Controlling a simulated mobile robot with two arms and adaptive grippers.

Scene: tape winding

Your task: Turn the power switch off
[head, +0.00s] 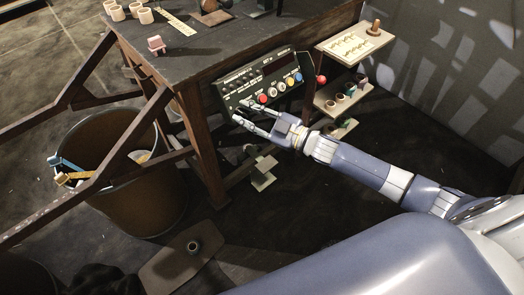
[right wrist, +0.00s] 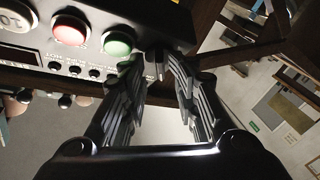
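The dark control panel (head: 262,84) is fixed to the front of the workbench, with a row of coloured buttons and small knobs. My right gripper (head: 239,111) is at the panel's lower left corner, its two fingers apart. In the right wrist view, the open fingertips (right wrist: 159,72) are at the panel edge beside a green button (right wrist: 117,42) and a red button (right wrist: 70,28). A small dark part (right wrist: 154,63) shows between the fingertips; I cannot tell whether it is the power switch or whether they touch it. My left gripper is not in view.
The workbench (head: 200,55) carries cups and a small pink object (head: 156,45). Shelves (head: 354,45) stand right of the panel. Floor below the gripper holds a pedal-like stand (head: 262,172).

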